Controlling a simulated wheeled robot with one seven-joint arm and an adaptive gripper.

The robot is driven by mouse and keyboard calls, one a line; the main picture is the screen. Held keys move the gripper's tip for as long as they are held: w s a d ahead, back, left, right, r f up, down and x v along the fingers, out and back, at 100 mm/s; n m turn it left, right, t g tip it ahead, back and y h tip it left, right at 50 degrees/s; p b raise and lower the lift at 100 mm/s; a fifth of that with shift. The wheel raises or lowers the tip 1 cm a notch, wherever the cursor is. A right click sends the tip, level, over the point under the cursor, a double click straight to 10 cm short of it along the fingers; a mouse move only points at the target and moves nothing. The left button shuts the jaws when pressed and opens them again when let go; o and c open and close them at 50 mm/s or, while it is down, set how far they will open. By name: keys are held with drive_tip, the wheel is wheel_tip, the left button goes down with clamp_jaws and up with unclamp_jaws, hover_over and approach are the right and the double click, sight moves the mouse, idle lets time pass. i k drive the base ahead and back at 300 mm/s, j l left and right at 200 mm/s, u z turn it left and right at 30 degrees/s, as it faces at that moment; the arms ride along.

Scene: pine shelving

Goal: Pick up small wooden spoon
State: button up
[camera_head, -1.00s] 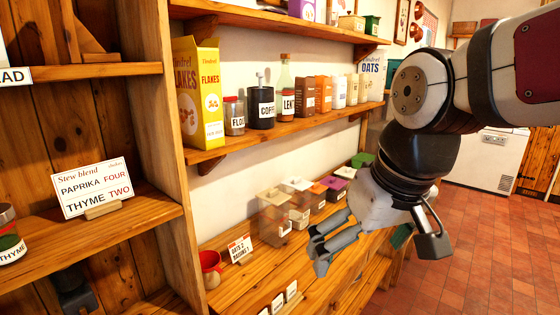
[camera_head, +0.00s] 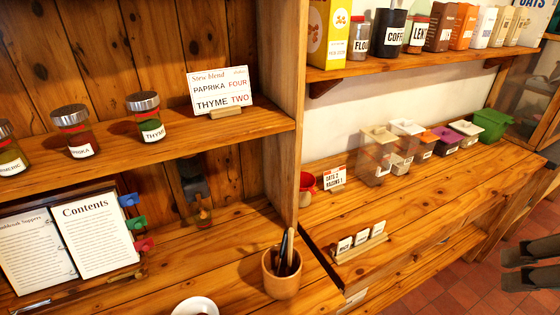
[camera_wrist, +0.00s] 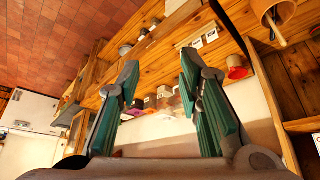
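A small wooden piece that looks like a small wooden spoon (camera_head: 126,275) lies on the lower surface at the left, just below the open book; its exact shape is too small to be sure of. My gripper (camera_head: 528,265) shows only partly at the right edge of the head view, far to the right of the spoon, over the floor. In the wrist view my gripper (camera_wrist: 158,85) has its two fingers wide apart with nothing between them. The spoon does not clearly show in the wrist view.
An open book (camera_head: 95,240) stands left. A wooden pot (camera_head: 281,283) with utensils and a white bowl (camera_head: 180,308) stand near the front. A post (camera_head: 290,130) divides the shelves. Spice jars (camera_head: 150,115) stand above; bins (camera_head: 375,160) and a card holder (camera_head: 362,246) are right.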

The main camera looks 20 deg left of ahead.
sight(289, 271)
drive_tip(key=u, duration=1.75)
drive_tip(key=z, duration=0.75)
drive_tip(key=u, duration=0.45)
